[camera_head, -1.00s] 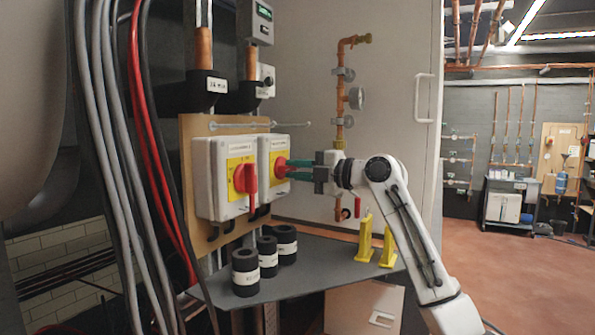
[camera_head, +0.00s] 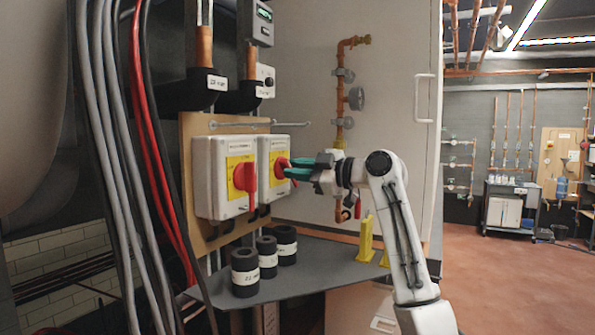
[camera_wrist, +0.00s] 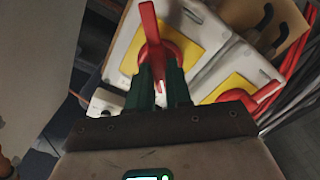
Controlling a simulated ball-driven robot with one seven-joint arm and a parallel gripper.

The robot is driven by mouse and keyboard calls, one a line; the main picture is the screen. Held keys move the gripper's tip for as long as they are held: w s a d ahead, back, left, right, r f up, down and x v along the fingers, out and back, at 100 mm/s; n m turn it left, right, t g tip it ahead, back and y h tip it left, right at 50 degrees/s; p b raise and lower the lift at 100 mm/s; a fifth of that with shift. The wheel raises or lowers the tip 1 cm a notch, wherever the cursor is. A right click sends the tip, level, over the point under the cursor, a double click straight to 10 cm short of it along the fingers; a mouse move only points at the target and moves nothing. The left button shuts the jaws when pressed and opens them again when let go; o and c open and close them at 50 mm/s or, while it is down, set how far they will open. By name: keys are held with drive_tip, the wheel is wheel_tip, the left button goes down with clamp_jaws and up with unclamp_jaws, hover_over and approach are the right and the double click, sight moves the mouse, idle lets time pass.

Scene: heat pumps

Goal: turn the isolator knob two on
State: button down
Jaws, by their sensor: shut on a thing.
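Two white isolator boxes with yellow plates and red knobs stand side by side on a wooden board. My gripper (camera_head: 290,169) is at the right box (camera_head: 265,152), with its green fingers shut on that box's red isolator knob (camera_head: 281,164). In the wrist view the fingers (camera_wrist: 160,88) sit on either side of the knob's lower part, and its upper end (camera_wrist: 150,22) sticks out beyond them. The left box (camera_head: 209,180) has its red knob (camera_head: 249,178) upright and untouched; it also shows in the wrist view (camera_wrist: 266,92).
A dark shelf (camera_head: 315,262) below the boxes holds several black rolls (camera_head: 245,275) and yellow stands (camera_head: 366,238). A copper pipe with a red-handled valve (camera_head: 357,207) runs behind my gripper. Grey and red cables (camera_head: 150,130) hang at left. Open floor lies at right.

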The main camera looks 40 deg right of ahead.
drive_tip(key=shift+f+m+p, duration=0.15)
drive_tip(key=shift+m+p, duration=0.85)
drive_tip(key=shift+m, duration=3.2)
drive_tip(key=c, duration=1)
unclamp_jaws()
drive_tip(key=shift+c, duration=0.2)
drive_tip(key=b+v, duration=0.3)
drive_tip(key=v, duration=0.7)
drive_tip(key=shift+s, duration=0.35)
